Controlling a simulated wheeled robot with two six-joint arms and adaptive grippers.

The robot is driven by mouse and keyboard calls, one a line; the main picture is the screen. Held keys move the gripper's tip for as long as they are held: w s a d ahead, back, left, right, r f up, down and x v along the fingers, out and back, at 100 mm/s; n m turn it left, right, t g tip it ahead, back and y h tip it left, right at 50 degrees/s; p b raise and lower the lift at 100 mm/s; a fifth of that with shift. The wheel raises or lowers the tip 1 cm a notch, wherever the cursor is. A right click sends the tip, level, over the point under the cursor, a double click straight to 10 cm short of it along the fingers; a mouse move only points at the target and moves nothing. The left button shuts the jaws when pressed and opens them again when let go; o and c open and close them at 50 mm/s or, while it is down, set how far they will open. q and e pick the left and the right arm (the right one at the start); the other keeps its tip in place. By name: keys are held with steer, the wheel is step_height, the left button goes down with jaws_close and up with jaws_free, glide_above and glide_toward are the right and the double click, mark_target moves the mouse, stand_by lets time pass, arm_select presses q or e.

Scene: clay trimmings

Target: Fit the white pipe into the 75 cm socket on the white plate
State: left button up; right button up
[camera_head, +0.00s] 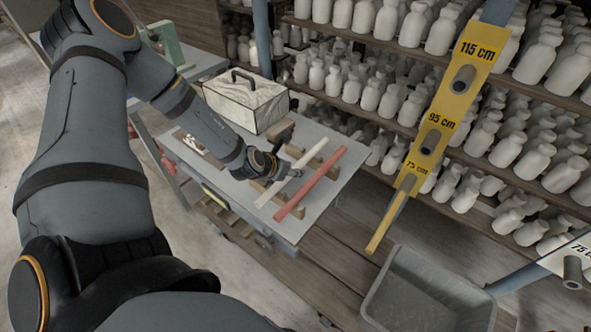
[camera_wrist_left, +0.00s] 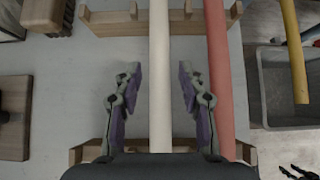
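The white pipe (camera_head: 292,172) lies on wooden rests on the grey cart top, left of a red pipe. My left gripper (camera_head: 293,174) is over the white pipe. In the left wrist view the fingers of my left gripper (camera_wrist_left: 159,88) are open, one on each side of the white pipe (camera_wrist_left: 159,35), with gaps on both sides. The white plate (camera_head: 568,257), marked 75, is cut off at the right edge; its grey socket (camera_head: 572,271) shows. A dark jointed shape in the wrist view's bottom right corner looks like my right gripper (camera_wrist_left: 300,172); its state is unclear.
The red pipe (camera_head: 310,182) lies close beside the white one. A yellow plate (camera_head: 452,90) has several sockets; a yellow pipe (camera_head: 388,220) sits at its 75 cm one. A grey bin (camera_head: 428,290) stands below. A marbled box (camera_head: 246,100) stands at the cart's back.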

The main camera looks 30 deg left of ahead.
arm_select(q)
jaws_close()
steer(key=shift+r, duration=0.1)
steer(key=shift+w+r+p, duration=0.1)
steer(key=shift+r+p, duration=0.25)
steer(key=shift+p, duration=0.1)
step_height(320, 180, up, 3)
steer(key=shift+f+p, duration=0.1)
steer(key=shift+p, duration=1.15)
steer(key=s+d+r+p, duration=0.7)
steer(key=s+r+p, duration=0.2)
steer(key=s, duration=0.3)
steer(key=shift+d+r+p, duration=0.15)
steer(key=shift+d+p, duration=0.1)
steer(key=shift+p, duration=0.55)
